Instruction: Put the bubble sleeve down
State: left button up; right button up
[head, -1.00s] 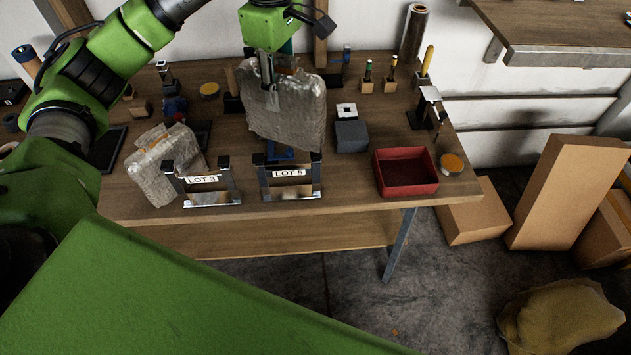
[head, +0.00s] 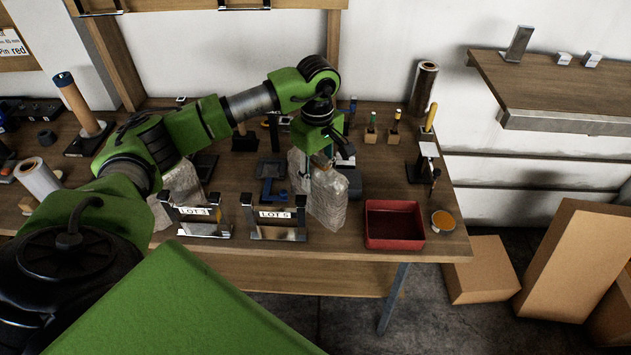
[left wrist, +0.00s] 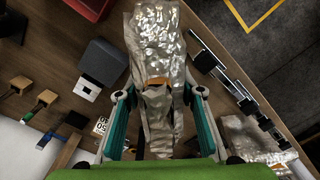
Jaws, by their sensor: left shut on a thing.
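A clear, wrinkled bubble sleeve (head: 328,203) hangs upright from my left gripper (head: 322,160), just right of the LOT 5 holder (head: 277,233). Its lower end is close to the table; I cannot tell whether it touches. In the left wrist view, the sleeve (left wrist: 160,45) lies between the teal fingers of my left gripper (left wrist: 160,95), which are shut on it. An orange-brown patch shows through the sleeve. A second bubble sleeve (head: 180,187) stands behind the LOT 3 holder (head: 197,228), partly hidden by my arm. My right gripper is not in view.
A red tray (head: 393,240) and an orange-topped round tin (head: 442,221) lie right of the held sleeve. A grey block (left wrist: 102,62) is near it. Several handled tools stand behind. The table's front edge (head: 335,258) is close. Cardboard boxes (head: 480,270) stand on the floor.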

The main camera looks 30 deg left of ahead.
pick_arm(q)
notch_tip(320, 180, down, 4)
jog(key=shift+s+f+p, duration=0.1)
jog(key=shift+f+p, duration=0.05)
jog(key=shift+p, duration=0.5)
jog(key=shift+f, duration=0.4)
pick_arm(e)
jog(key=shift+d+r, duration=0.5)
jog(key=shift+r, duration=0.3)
pick_arm(q)
jog(key=shift+f, duration=0.1)
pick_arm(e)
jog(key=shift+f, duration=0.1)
pick_arm(q)
jog(key=shift+f+b, duration=0.1)
jog(key=shift+b, duration=0.2)
jog(key=o, duration=0.7)
jog(key=shift+c, duration=0.2)
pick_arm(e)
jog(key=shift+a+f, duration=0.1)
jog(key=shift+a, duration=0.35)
